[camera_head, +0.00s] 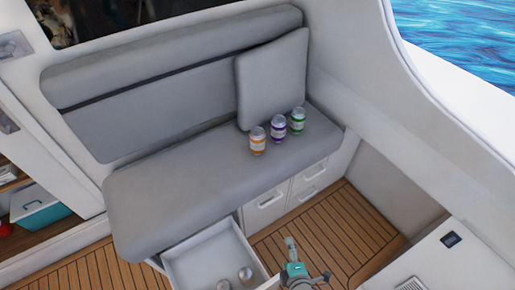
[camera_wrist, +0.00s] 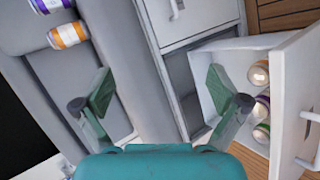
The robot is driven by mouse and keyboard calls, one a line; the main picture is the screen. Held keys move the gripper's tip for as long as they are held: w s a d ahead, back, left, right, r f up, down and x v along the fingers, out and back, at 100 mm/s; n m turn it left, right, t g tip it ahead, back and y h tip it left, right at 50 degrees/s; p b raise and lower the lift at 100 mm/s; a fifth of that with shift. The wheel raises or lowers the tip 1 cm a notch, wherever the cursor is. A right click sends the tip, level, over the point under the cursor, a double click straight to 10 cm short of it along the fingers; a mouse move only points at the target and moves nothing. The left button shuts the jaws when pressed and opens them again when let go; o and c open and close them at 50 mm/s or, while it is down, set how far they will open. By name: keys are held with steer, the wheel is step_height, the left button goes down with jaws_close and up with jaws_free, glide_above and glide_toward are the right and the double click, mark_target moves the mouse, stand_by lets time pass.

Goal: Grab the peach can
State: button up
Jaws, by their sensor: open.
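A can with an orange, peach-toned label (camera_head: 258,141) stands upright on the grey seat cushion, left of a purple can (camera_head: 278,128) and a green can (camera_head: 298,121). It also shows at the top left of the wrist view (camera_wrist: 68,35), beside the purple can (camera_wrist: 47,4). My gripper (camera_wrist: 158,78) is open and empty, its two green fingers wide apart. It is apart from the cans; the orange can lies beyond the left finger in the wrist view. No fruit picture on any label is readable.
A grey pillow (camera_head: 272,80) leans behind the seat cans. Shut drawers (camera_head: 265,207) stand beside the open one. The seat's left half is clear.

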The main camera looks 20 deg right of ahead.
steer(key=w+a+r+n+h, duration=0.1)
steer(key=w+r+n+h, duration=0.1)
steer(key=w, duration=0.8)
steer(key=w+a+r+n+h, duration=0.1)
steer(key=w+r+n+h, duration=0.1)
steer(key=w, duration=0.8)
steer(key=w+a+r+n+g+h, duration=0.1)
steer(key=w+r+n, duration=0.3)
steer(key=w, duration=0.6)
steer(key=shift+a+r+n+h, duration=0.1)
steer(key=shift+a+n+h, duration=0.25)
steer(key=shift+n, duration=0.65)
steer(key=n+h, duration=0.2)
glide_toward(257, 137)
step_height(257, 137, down, 3)
steer(key=w, duration=0.2)
steer(key=x, duration=1)
steer(key=shift+w+d+r, duration=0.1)
steer(key=shift+w+d, duration=0.15)
steer(key=shift+d, duration=0.1)
